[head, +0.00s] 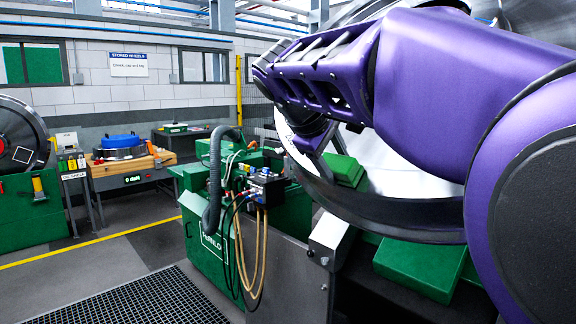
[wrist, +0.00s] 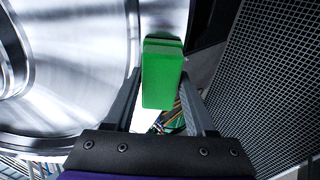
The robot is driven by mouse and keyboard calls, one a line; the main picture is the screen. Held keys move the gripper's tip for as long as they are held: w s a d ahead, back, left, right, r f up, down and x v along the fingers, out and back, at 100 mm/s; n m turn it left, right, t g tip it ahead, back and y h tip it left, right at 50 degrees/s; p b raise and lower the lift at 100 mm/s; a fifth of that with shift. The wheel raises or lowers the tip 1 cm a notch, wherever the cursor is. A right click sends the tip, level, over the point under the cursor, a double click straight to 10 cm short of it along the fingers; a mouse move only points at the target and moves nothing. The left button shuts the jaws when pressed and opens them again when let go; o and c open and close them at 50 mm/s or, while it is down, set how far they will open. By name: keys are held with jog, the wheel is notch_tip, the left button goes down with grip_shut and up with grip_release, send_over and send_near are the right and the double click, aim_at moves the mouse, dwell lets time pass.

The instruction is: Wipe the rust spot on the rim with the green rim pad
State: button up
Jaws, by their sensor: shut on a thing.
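The green rim pad (wrist: 162,82) is a bright green block with a dark far end, held between the two dark fingers of my gripper (wrist: 160,74). It also shows in the head view (head: 345,169), in front of the wheel's bright face. The large steel wheel (wrist: 75,85) fills the left of the wrist view, and part of its face and dark rim (head: 405,209) shows behind my purple arm in the head view. The pad's far end lies close to the rim's edge; I cannot tell whether they touch. I cannot make out a rust spot in either view.
A green machine (head: 212,250) with hoses and a valve block (head: 266,186) stands left of the wheel. A green block (head: 421,266) sits below the rim. Floor grating (head: 123,298) lies front left. A wooden-topped bench (head: 133,164) and another wheel (head: 18,140) stand farther left.

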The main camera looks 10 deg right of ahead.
jog(key=shift+s+d, duration=0.4)
jog(key=shift+w+a+p, duration=0.7)
jog(key=shift+w+p, duration=0.05)
jog(key=shift+w, duration=0.25)
jog(key=shift+w+a+f+p, duration=0.2)
jog(key=shift+w+a+p, duration=0.2)
jog(key=shift+w, duration=0.25)
jog(key=shift+w+a+p+v, duration=0.15)
jog(key=shift+p+v, duration=0.6)
jog(key=shift+v, duration=0.7)
jog(key=shift+w+a+p+v, duration=0.15)
jog(key=shift+p+v, duration=0.55)
jog(key=shift+v, duration=0.8)
jog(key=shift+r, duration=0.1)
